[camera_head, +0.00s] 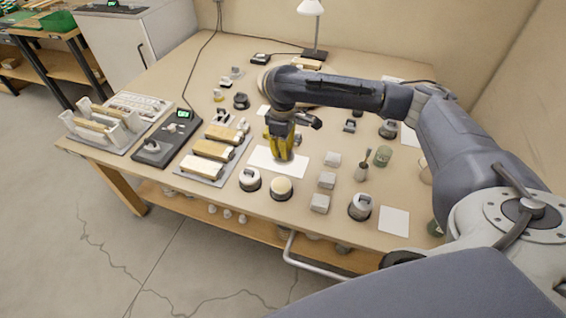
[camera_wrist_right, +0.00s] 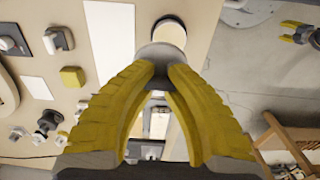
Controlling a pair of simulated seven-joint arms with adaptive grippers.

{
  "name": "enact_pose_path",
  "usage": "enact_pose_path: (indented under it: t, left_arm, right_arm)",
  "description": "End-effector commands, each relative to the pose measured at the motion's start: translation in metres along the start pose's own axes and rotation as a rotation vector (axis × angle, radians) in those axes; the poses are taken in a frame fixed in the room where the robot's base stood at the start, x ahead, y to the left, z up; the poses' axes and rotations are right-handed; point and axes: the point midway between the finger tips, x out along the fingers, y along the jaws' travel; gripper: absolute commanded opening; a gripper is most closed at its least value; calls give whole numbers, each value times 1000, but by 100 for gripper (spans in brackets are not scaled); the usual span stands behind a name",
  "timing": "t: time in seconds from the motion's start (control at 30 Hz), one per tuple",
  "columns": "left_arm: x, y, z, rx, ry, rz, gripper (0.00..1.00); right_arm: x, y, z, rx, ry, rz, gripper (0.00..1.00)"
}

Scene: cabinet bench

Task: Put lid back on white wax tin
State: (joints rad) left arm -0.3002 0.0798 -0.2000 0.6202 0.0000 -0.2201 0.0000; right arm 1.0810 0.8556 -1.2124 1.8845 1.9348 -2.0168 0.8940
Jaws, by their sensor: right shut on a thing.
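My right gripper (camera_head: 283,157) is over the white sheet (camera_head: 262,163) in the middle of the bench, yellow fingers pointing down. In the right wrist view it (camera_wrist_right: 160,78) is shut on a grey round piece, which looks like the lid (camera_wrist_right: 160,54). An open tin with a cream-white top (camera_head: 281,188) stands just in front of the sheet; its pale top also shows in the wrist view (camera_wrist_right: 170,31), beyond the lid and partly covered by it. I cannot tell whether they touch. My left gripper (camera_wrist_right: 289,31) shows small in the wrist view, away from the bench, its fingers seemingly apart.
A lidded tin (camera_head: 250,179) stands close left of the open tin. Grey blocks (camera_head: 326,180) stand to the right, with another dark-based tin (camera_head: 360,206) beyond. A tray of wooden-topped blocks (camera_head: 207,150) lies left. The bench's front edge is close to the tins.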

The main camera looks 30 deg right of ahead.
Motion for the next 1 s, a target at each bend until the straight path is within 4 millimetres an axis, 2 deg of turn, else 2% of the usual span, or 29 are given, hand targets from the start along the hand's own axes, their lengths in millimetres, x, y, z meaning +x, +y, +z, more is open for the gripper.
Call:
enact_pose_path:
  t: [0.1, 0.3, 0.43, 0.57, 0.67, 0.77, 1.0]
  left_arm:
    - [0, 0, 0, 0, 0, 0, 52]
    - [0, 0, 0, 0, 0, 0, 52]
    - [0, 0, 0, 0, 0, 0, 52]
    - [0, 0, 0, 0, 0, 0, 52]
    - [0, 0, 0, 0, 0, 0, 52]
    - [0, 0, 0, 0, 0, 0, 52]
    - [0, 0, 0, 0, 0, 0, 52]
  right_arm:
    - [-22, 1, -1, 0, 3, 3, 0]
    - [-48, 1, 0, 0, 1, 2, 0]
    - [-58, 0, 0, 0, 1, 1, 0]
    - [-60, -2, 2, -1, -1, -1, 0]
    - [-51, -9, 6, -5, -3, -4, 0]
    - [-32, -17, 11, -7, -5, -6, 0]
    - [25, -30, 17, 7, -5, -5, 0]
